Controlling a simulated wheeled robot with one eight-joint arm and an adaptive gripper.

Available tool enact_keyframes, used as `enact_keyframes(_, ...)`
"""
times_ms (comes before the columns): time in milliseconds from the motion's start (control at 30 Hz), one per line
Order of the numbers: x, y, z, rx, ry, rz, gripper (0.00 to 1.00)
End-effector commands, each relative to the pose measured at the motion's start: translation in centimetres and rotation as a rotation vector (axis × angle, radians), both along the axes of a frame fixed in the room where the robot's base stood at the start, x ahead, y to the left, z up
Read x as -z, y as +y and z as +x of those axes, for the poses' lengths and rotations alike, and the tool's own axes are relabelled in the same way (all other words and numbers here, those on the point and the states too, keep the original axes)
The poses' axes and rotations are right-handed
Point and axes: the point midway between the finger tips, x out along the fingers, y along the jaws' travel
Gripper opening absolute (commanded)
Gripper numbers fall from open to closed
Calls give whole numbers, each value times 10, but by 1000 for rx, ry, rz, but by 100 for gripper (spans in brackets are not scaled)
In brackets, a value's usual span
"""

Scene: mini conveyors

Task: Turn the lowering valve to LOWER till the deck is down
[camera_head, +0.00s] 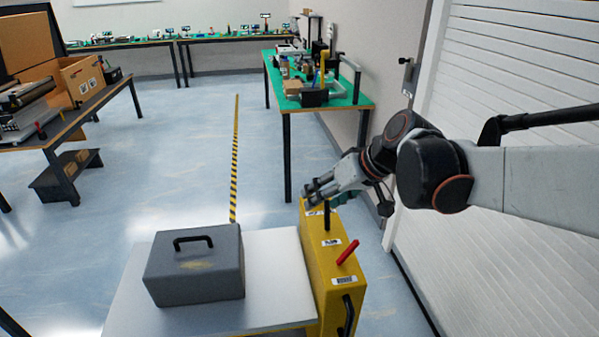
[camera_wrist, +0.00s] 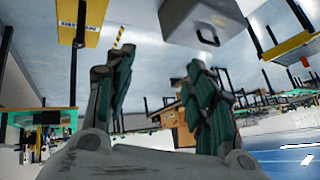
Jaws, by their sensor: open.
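A yellow lift housing (camera_head: 315,255) stands at the right side of the white deck (camera_head: 130,310). On its top are a red lever (camera_head: 347,252), tilted to the upper right, and an upright black lever (camera_head: 326,215). Their labels are too small to read, so I cannot tell which is the lowering valve. A grey case (camera_head: 195,270) with a black handle rests on the deck. My gripper (camera_head: 311,190) is open and empty, near the housing's far end, close to the black lever; contact is unclear. The wrist view shows its spread fingers (camera_wrist: 160,65) and part of the yellow housing (camera_wrist: 75,32).
A green-topped table (camera_head: 345,101) with equipment stands beyond the housing. A white slatted shutter (camera_head: 480,270) is close on the right, beside my arm. A bench with boxes (camera_head: 100,98) is at the left. The floor (camera_head: 170,165) between the benches is clear.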

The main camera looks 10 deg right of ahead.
Motion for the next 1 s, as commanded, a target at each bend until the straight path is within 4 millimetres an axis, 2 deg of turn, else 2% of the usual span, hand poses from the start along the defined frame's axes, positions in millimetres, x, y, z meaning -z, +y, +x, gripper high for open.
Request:
enact_keyframes(33,2,-4,19,-18,-9,19,50)
enact_keyframes(100,6,-7,41,-53,-28,47,50)
enact_keyframes(367,30,-26,119,-178,-130,152,50)
enact_keyframes(500,51,-42,156,-242,-205,203,50)
enact_keyframes(800,109,-86,214,-360,-413,300,50)
enact_keyframes(1000,156,-118,233,-421,-577,347,50)
